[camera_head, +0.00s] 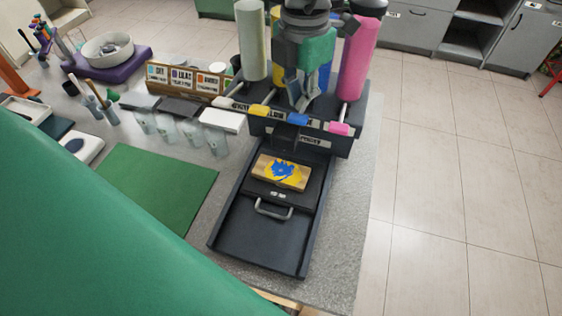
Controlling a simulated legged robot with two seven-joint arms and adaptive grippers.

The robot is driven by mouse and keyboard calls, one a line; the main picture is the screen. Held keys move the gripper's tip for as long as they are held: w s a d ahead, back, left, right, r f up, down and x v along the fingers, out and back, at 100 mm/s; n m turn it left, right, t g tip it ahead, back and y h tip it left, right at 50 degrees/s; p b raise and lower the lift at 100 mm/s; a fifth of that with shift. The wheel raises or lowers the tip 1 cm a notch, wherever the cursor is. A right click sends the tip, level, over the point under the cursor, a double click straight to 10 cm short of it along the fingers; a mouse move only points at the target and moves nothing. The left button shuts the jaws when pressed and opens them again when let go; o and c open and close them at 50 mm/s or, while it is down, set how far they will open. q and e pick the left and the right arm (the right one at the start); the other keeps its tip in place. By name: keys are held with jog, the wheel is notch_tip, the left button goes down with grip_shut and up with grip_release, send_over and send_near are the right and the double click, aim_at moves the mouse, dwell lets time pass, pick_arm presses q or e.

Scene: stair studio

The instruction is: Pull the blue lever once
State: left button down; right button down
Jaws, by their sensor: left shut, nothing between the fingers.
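The blue lever (297,119) is the middle one of three short coloured levers on the front of a dark dispenser (345,143). A yellow lever (258,110) is left of it and a pink lever (339,128) is right of it. My left gripper (302,104) is shut and empty. It points down just behind and above the blue lever, in front of a blue tube (325,77) that it partly hides. I cannot tell whether its fingertips touch the lever. My right gripper is not in view.
A wooden block (281,172) with yellow and blue paint lies on the dark tray (262,238) below the levers. A pink tube (358,58) and a cream tube (250,40) stand close beside the gripper. Several clear cups and a sign (184,78) are to the left.

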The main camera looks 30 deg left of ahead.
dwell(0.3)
pick_arm(q)
notch_tip(320, 180, up, 6)
dwell(0.6)
dwell(0.5)
